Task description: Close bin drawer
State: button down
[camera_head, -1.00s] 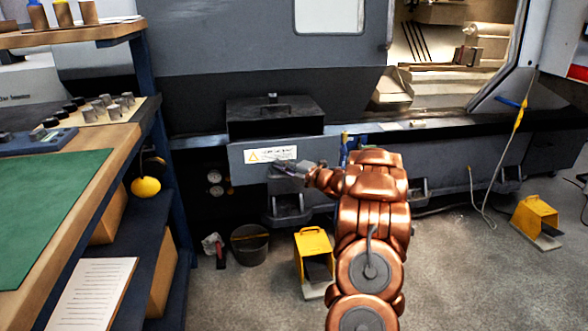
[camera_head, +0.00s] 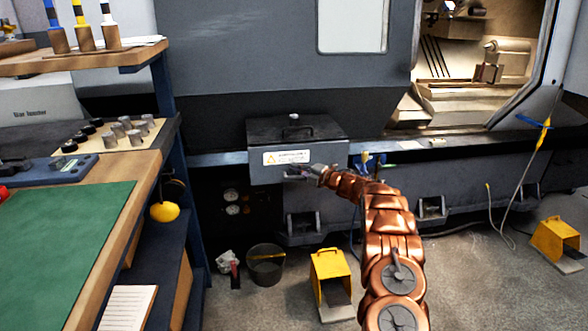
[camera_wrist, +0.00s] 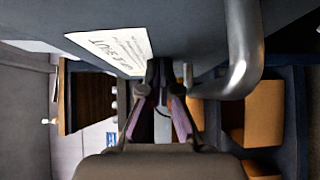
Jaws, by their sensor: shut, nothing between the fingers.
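The bin drawer (camera_head: 328,158) is a grey box low on the front of the machine. It sticks out, with a dark top showing behind its front. A white warning label (camera_head: 286,157) is on the front. My gripper (camera_head: 298,171) is at the drawer front, just below the label. In the wrist view the fingertips (camera_wrist: 160,84) are shut and empty, close against the front panel, between the label (camera_wrist: 115,50) and a curved metal handle (camera_wrist: 243,60). I cannot tell whether they touch the panel.
A workbench with a green mat (camera_head: 75,230) stands at the left. On the floor below are a dark bucket (camera_head: 266,268) and a yellow foot pedal (camera_head: 329,268). Another yellow pedal (camera_head: 556,238) is at the right. The floor between the pedals is mostly clear.

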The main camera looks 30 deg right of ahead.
jog(key=shift+w+d+r, duration=0.15)
jog(key=shift+w+d, duration=0.1)
jog(key=shift+w, duration=0.5)
jog(key=shift+w+a+r, duration=0.2)
jog(key=shift+r, duration=0.05)
jog(key=shift+s+a+f, duration=0.1)
jog(key=shift+s, duration=0.05)
jog(key=shift+s+a+f+b, duration=0.3)
jog(key=shift+s+b, duration=0.15)
jog(key=shift+b, duration=0.3)
jog(key=shift+s, duration=0.4)
jog(key=a+b+v, duration=0.1)
jog(key=v, duration=1.1)
jog(key=shift+s, duration=0.25)
